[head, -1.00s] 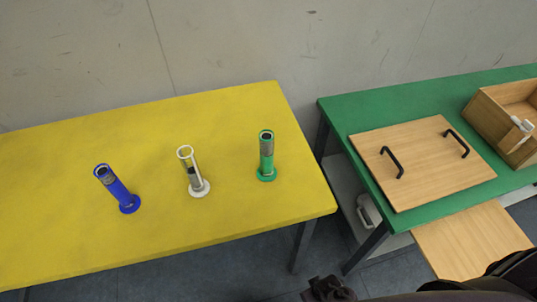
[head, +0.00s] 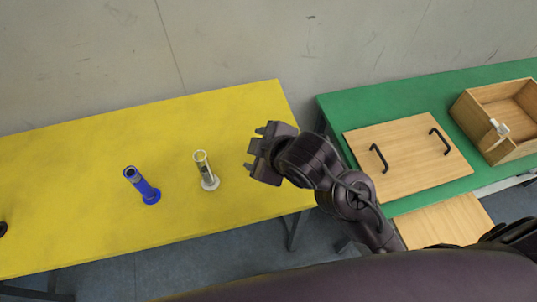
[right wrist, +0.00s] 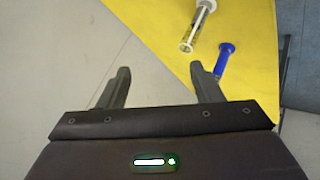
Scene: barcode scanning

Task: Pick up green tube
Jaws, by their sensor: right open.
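The green tube does not show in either view now; in the head view my right gripper and wrist cover the right part of the table where it stood. My right gripper (head: 252,150) is over that part, fingers pointing left. In the right wrist view its two fingers (right wrist: 160,75) are spread, with nothing between them. A white tube (head: 205,170) stands left of the gripper on the yellow table (head: 90,170); it also shows in the right wrist view (right wrist: 197,28). My left gripper is out of view.
A blue tube (head: 141,184) stands left of the white one. A dark object (head: 2,229) is cut off at the left edge. On the green table (head: 335,107) are a wooden board with black handles (head: 408,170) and a wooden box (head: 480,120) with a white device (head: 499,128).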

